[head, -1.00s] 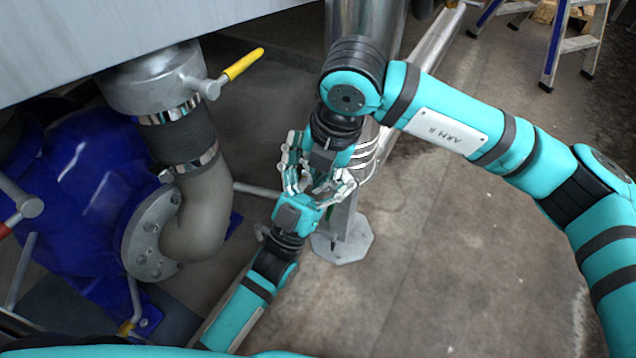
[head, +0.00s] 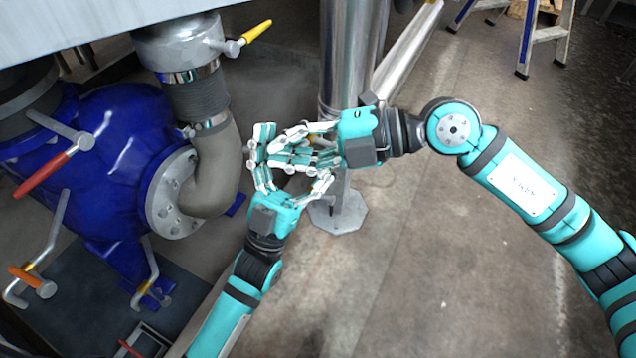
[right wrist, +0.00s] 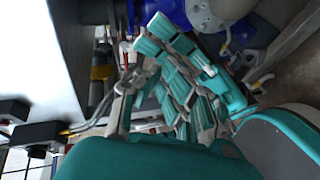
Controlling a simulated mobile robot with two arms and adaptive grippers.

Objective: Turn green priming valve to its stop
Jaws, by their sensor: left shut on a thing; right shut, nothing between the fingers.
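I make out no green valve handle in either view; the meeting hands may cover it. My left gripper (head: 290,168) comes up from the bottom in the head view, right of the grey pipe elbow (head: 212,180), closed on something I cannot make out. My right gripper (head: 276,150) reaches in from the right, shut and empty. Its fingers overlap those of the left hand in the picture, and I cannot tell whether they touch. Teal and silver fingers (right wrist: 180,85) fill the middle of the right wrist view.
A blue pump (head: 115,150) stands at the left. Yellow (head: 257,31), red (head: 42,175) and orange (head: 22,274) valve handles are around it. A steel column (head: 345,60) and its foot plate (head: 338,216) stand behind the hands. The floor (head: 420,250) at right is open; a stepladder (head: 527,45) stands farther back.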

